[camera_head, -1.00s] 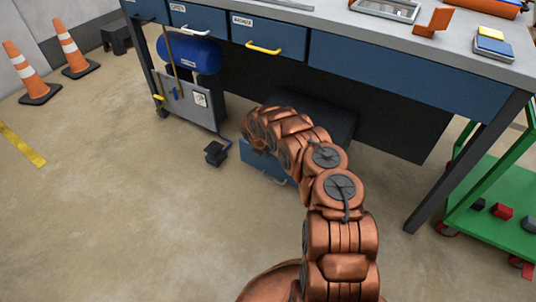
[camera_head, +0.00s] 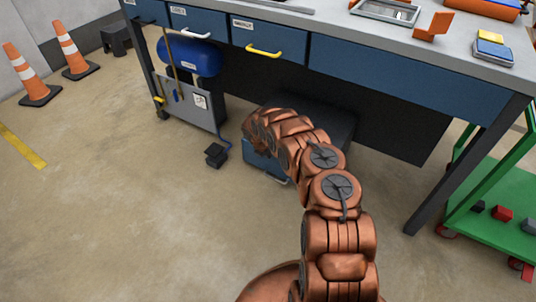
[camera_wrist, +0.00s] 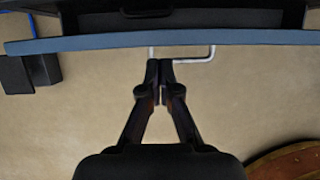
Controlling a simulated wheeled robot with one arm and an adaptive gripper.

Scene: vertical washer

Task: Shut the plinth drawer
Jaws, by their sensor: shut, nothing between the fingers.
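The plinth drawer (camera_head: 258,161) has a blue front and a silver bar handle. It is low under the workbench, in a dark plinth unit (camera_head: 328,118), and my arm hides part of it. In the wrist view the top edge of the drawer front (camera_wrist: 100,41) crosses the picture, with a dark gap behind it, so the drawer looks partly open. The handle (camera_wrist: 212,54) sticks out on the near side. My gripper (camera_wrist: 160,64) is shut and empty, its fingertips at the drawer front beside the handle; I cannot tell whether they touch. In the head view the fingertips are hidden.
The blue workbench (camera_head: 400,75) overhangs the drawer. A grey cart with a blue tank (camera_head: 190,57) and a small black pedal (camera_head: 215,155) stand to the left. A green trolley (camera_head: 495,205) is at the right. The floor in front is clear.

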